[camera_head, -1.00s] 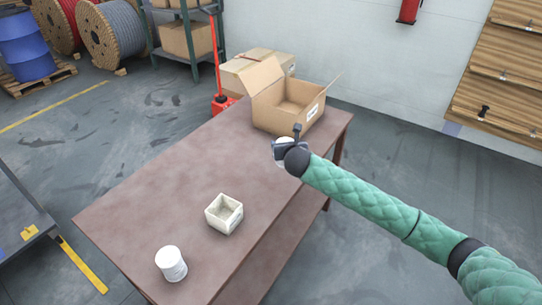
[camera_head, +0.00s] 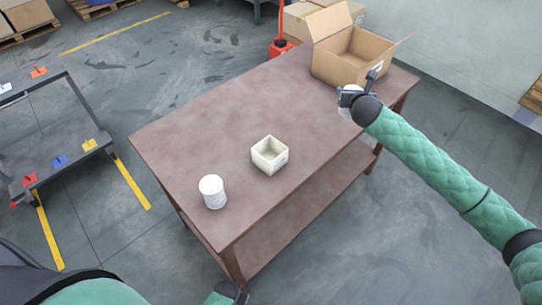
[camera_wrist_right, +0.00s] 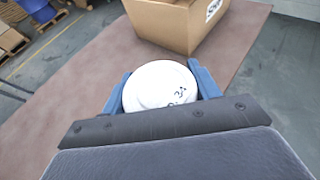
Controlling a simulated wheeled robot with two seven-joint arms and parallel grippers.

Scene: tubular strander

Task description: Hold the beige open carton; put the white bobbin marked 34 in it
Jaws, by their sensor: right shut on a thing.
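The beige open carton (camera_head: 345,65) stands at the far right end of the brown table with its flaps up. Its lower part and label also show in the right wrist view (camera_wrist_right: 180,25). My right gripper (camera_head: 350,97) is shut on a white bobbin (camera_wrist_right: 158,85), just in front of the carton and apart from it. The bobbin lies between the blue fingers, its round end facing the wrist camera, with dark marks that look like 34.
A small cream open box (camera_head: 262,165) and another white cylinder (camera_head: 212,192) stand on the table (camera_head: 210,140) nearer me. A closed cardboard box (camera_head: 300,20) and a red upright (camera_head: 281,30) are behind the table. A dark cart (camera_head: 60,150) stands at left.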

